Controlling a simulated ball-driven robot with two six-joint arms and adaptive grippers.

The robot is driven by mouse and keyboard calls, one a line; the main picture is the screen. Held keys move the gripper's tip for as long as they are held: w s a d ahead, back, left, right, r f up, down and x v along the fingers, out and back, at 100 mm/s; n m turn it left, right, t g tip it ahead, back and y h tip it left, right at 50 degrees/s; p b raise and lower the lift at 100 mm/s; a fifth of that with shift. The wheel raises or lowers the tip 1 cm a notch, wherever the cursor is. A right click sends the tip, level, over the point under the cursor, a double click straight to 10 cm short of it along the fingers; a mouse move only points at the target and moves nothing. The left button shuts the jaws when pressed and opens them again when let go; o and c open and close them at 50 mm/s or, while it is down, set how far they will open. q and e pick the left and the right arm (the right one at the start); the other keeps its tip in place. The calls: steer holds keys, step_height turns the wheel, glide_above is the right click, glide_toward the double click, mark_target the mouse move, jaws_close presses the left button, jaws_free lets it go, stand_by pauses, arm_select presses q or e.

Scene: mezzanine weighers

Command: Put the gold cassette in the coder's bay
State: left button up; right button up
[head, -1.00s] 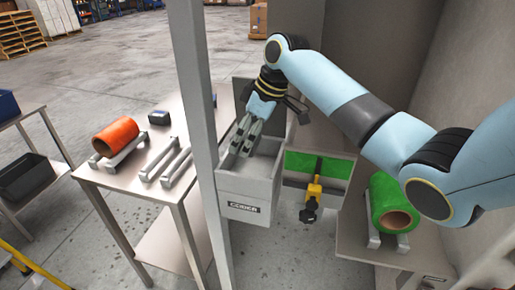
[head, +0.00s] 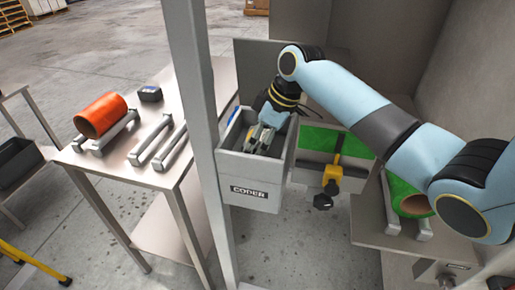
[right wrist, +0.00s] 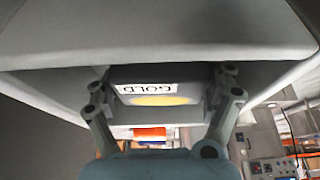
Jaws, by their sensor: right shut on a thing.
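The coder (head: 248,175) is a grey open-topped box with a CODER label, in the middle of the head view. My right gripper (head: 262,140) points down into the open bay, its fingers below the rim level. My left gripper is not in view.
A grey post (head: 193,120) stands just left of the coder. Left of it a table (head: 115,172) carries an orange roll (head: 99,116) on rails and a small dark box (head: 150,94). A green roll (head: 405,192) and a yellow-black clamp (head: 330,180) are to the right.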

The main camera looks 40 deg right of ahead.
steer(key=shift+w+d+f, duration=0.1)
steer(key=shift+w+f, duration=0.15)
steer(key=shift+f, duration=0.1)
steer(key=o, duration=1.2)
steer(key=shift+s+r, duration=0.1)
steer(key=b+v, duration=0.1)
steer(key=v, duration=1.1)
